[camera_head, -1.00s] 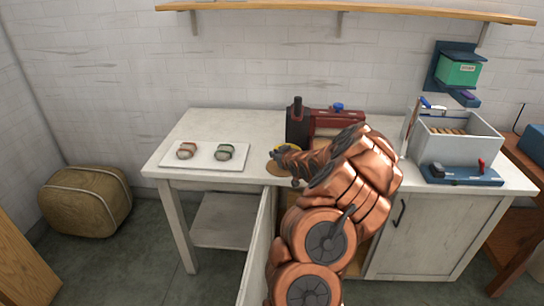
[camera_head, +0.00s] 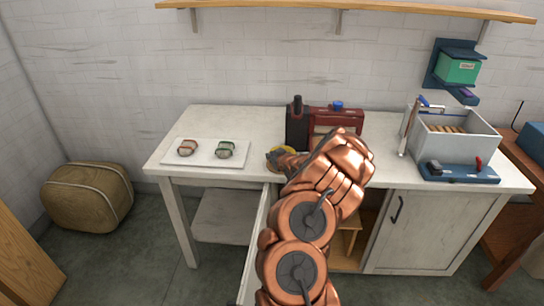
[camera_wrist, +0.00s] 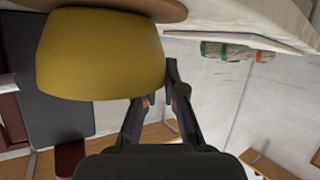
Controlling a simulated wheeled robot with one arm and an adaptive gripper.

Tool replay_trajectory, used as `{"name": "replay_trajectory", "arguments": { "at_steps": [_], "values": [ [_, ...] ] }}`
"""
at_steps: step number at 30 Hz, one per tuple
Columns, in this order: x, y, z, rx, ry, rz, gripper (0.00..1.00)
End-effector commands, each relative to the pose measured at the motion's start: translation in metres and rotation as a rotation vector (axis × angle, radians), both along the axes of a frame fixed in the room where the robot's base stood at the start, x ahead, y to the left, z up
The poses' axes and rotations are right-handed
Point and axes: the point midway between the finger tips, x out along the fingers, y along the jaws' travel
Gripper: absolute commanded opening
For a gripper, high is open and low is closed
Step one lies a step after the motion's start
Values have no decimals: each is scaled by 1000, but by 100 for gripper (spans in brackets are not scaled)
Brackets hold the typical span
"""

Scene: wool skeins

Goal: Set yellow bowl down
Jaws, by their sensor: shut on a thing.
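The yellow bowl (camera_wrist: 95,55) fills the upper left of the wrist view, which appears upside down. Its narrow base is at a round brown wooden mat (camera_wrist: 130,7). I cannot tell whether base and mat touch. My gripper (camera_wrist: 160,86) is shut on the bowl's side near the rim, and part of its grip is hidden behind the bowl. In the head view only a sliver of the bowl (camera_head: 286,148) shows beside my gripper (camera_head: 277,157), above the worktable, with the arm covering much of it.
A white board (camera_head: 207,154) with two wool skeins (camera_head: 225,149) lies left on the white table (camera_head: 180,128). A dark red machine (camera_head: 335,118) stands close behind the bowl. A grey bin (camera_head: 452,130) and a blue tool (camera_head: 458,171) stand right. An open cabinet door is below.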

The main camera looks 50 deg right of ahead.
Motion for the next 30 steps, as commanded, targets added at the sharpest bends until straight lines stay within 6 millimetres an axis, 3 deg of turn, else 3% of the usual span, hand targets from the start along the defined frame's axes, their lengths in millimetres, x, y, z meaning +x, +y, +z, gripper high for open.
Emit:
{"name": "replay_trajectory", "arguments": {
  "at_steps": [6,7,14,24,30],
  "values": [
    [0,0,-4,0,0,0,0],
    [0,0,-2,0,0,0,12],
    [0,0,-2,0,0,0,34],
    [0,0,2,0,-1,0,34],
    [-12,1,4,2,-3,-6,34]
  ]
}}
